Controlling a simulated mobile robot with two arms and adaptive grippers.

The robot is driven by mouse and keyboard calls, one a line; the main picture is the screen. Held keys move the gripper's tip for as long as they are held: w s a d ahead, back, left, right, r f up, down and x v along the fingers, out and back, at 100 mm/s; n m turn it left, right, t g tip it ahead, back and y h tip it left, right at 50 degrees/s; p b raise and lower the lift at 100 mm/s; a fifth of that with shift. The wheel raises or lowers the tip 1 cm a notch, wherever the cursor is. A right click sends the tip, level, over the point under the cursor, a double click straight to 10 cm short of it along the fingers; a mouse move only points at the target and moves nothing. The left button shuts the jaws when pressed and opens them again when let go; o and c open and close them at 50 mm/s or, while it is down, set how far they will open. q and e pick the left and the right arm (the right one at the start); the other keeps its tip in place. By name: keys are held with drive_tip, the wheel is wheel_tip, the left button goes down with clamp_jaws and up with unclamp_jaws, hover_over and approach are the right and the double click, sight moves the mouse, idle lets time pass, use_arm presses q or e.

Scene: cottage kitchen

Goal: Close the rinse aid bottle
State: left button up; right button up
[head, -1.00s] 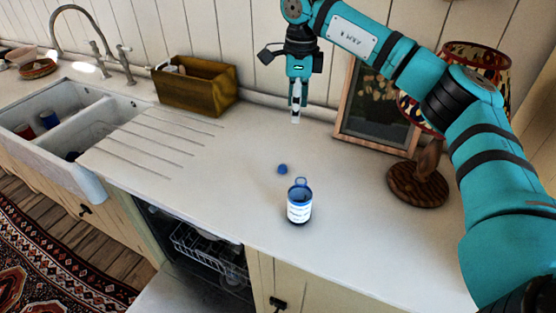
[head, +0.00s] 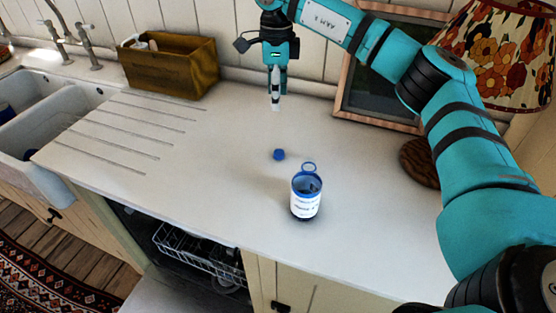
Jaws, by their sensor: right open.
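The rinse aid bottle (head: 305,201) stands upright on the white worktop, with a white label, a blue rim and a blue ring at its top. Its top looks open. A small blue cap (head: 279,154) lies on the worktop just behind and left of the bottle, apart from it. My right gripper (head: 275,104) points down above the worktop, behind the cap and bottle. It is open and holds nothing. My left gripper is out of view.
A wooden box (head: 170,68) stands against the wall at the back left, beside the white sink (head: 42,140). A framed picture (head: 385,75) and a lamp with a floral shade (head: 505,50) stand at the right. An open dishwasher (head: 185,255) is below the worktop's front edge.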

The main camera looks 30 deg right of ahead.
drive_tip(key=p, duration=0.3)
hover_over(277, 153)
wheel_tip(277, 153, down, 12)
drive_tip(key=shift+r, duration=0.1)
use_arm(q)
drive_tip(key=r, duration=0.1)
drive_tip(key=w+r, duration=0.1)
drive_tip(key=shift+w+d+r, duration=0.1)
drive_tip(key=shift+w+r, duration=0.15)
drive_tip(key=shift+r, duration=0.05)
use_arm(e)
drive_tip(key=shift+f, duration=0.3)
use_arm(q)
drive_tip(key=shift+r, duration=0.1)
